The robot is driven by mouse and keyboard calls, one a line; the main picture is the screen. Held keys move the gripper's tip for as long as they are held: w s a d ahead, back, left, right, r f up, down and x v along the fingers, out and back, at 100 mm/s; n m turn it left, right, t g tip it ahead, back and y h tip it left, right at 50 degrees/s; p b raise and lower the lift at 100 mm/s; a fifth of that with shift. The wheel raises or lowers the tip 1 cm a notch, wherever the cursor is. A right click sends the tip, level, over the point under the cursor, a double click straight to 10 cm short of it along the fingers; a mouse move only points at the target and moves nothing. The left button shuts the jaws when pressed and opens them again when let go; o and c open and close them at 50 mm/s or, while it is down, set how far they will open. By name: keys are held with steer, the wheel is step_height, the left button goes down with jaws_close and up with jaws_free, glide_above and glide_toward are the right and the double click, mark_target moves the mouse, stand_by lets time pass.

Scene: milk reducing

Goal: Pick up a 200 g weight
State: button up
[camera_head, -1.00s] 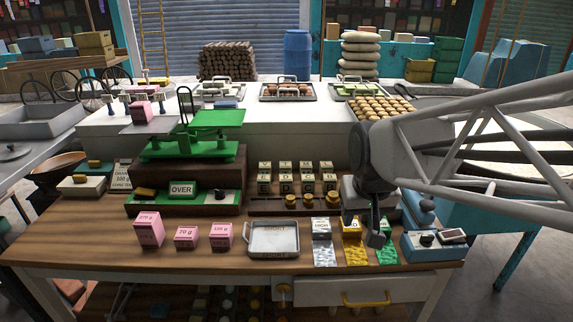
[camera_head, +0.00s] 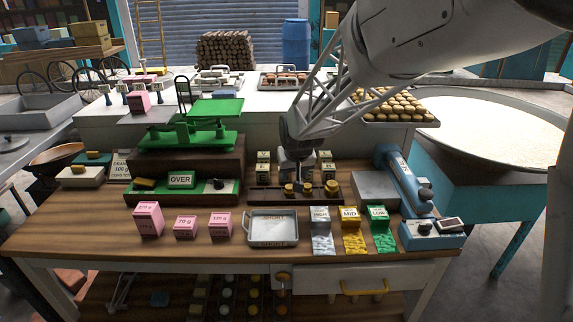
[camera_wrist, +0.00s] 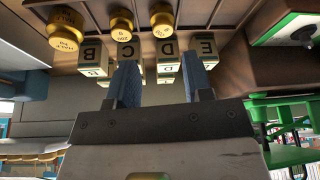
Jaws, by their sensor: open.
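Three brass weights stand in a dark wooden rack. In the head view my gripper (camera_head: 299,178) is over the rack near the two smaller weights.
Lettered blocks (camera_wrist: 93,58) stand close around the fingertips. The green balance (camera_head: 190,135) with an OVER sign is left of the rack. A metal tray (camera_head: 273,230), pink weights (camera_head: 148,219) and HIGH, MID and LOW packets (camera_head: 350,230) are in front. A blue device (camera_head: 408,180) is right.

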mark_target(289, 187)
steer(key=shift+w+a+f, duration=0.2)
steer(key=shift+w+f, duration=0.05)
steer(key=shift+w, duration=0.05)
steer(key=shift+f, duration=0.1)
steer(key=shift+x, duration=1.2)
steer(key=shift+x, duration=2.6)
steer(key=shift+c, duration=0.3)
steer(key=c, duration=0.7)
